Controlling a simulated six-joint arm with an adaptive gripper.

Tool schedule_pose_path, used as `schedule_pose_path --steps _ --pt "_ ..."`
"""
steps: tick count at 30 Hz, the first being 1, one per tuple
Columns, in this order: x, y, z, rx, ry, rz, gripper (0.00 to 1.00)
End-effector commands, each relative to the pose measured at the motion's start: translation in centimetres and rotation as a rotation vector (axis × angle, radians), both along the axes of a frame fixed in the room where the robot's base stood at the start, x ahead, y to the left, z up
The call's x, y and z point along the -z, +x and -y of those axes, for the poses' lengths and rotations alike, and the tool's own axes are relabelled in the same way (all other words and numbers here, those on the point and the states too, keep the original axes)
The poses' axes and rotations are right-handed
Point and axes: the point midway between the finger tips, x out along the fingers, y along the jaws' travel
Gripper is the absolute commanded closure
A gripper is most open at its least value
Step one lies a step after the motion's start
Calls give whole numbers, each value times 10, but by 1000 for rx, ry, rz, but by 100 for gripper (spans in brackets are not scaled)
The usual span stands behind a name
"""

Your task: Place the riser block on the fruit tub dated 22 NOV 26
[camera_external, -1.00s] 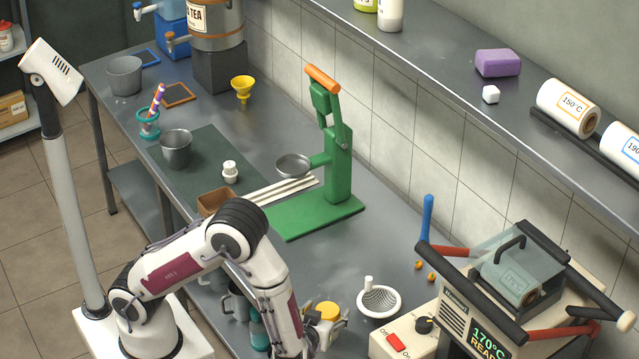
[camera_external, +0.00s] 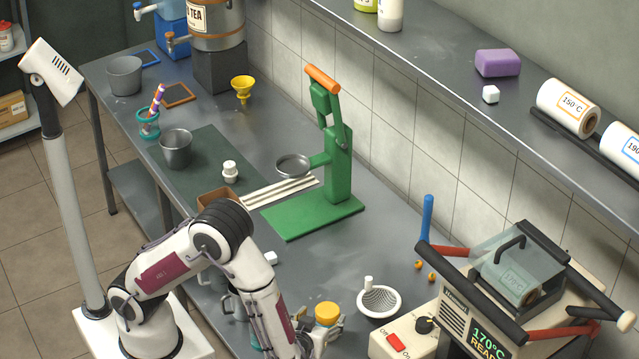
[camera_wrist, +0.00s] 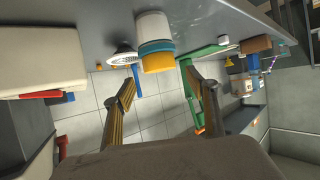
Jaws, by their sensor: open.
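My gripper (camera_external: 322,338) is low at the front of the bench, its lower part cut off by the frame edge. In the wrist view my gripper (camera_wrist: 158,80) has its two fingers spread and holds nothing. A tub with a yellow lid (camera_external: 327,314) is beside the fingers; in the wrist view this white tub with a teal band (camera_wrist: 154,40) appears inverted, just beyond the fingertips and roughly between them. Contact cannot be told. No date is readable. A small white block (camera_external: 270,258) lies left of the tub, partly behind my arm; whether it is the riser block is unclear.
A white strainer (camera_external: 379,301) stands right of the tub, near the sealing machine (camera_external: 480,320). The green press (camera_external: 312,214) stands behind. A brown box (camera_external: 216,199) and metal cup (camera_external: 175,149) are farther left. The bench between press and strainer is mostly clear.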

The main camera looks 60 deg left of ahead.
Motion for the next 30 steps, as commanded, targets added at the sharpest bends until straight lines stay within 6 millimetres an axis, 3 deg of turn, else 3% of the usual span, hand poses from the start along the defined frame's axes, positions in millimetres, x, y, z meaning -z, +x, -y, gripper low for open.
schedule_pose_path --steps 15,30 --pt "-27 -43 36 1 -1 1 43" --pt "-32 -51 42 0 -1 -1 43"
